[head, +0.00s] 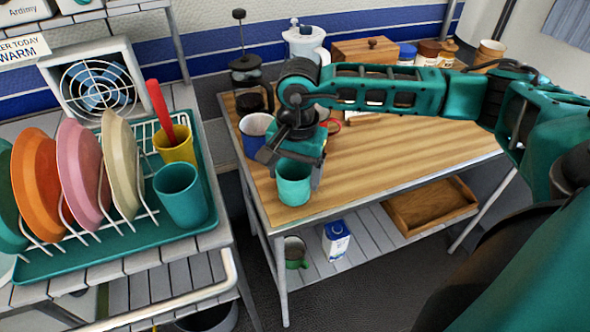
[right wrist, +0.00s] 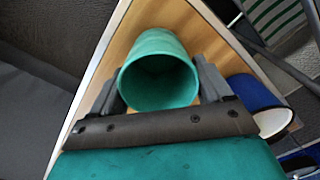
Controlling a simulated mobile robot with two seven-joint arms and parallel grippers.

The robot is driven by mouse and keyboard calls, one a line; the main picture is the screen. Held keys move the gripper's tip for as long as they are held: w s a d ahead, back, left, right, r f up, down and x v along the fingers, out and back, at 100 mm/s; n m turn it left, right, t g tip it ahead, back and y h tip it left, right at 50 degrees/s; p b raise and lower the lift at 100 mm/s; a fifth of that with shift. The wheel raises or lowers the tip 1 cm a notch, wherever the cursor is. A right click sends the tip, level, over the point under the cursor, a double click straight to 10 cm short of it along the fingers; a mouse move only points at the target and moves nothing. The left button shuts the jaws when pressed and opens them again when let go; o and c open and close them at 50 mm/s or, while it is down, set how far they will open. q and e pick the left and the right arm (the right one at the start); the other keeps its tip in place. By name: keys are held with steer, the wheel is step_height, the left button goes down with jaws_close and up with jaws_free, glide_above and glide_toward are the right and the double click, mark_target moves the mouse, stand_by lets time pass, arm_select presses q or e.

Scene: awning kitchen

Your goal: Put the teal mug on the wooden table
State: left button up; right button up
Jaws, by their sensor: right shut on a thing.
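The teal mug (head: 294,186) is upright over the front left part of the wooden table (head: 400,150). I cannot tell whether its base touches the wood. My right gripper (head: 296,170) reaches in from the right and is shut on the mug. In the right wrist view the mug (right wrist: 160,80) sits between the two fingers, its open mouth facing the camera and empty. The wooden table top (right wrist: 118,50) shows behind it. My left gripper is not in view.
A blue mug (head: 257,135) stands just behind the held mug. A French press, a clear jug, a wooden box (head: 365,50) and jars line the back. The table's middle is clear. At left, a dish rack (head: 100,255) holds plates, a yellow cup and a teal cup (head: 181,195).

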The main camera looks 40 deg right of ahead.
steer(key=shift+f, duration=0.1)
steer(key=o, duration=1.1)
steer(key=shift+r, duration=0.3)
step_height(320, 180, up, 12)
steer(key=shift+s+p, duration=0.15)
steer(key=shift+p, duration=0.25)
steer(key=shift+s+d+f, duration=0.1)
steer(key=shift+f, duration=0.1)
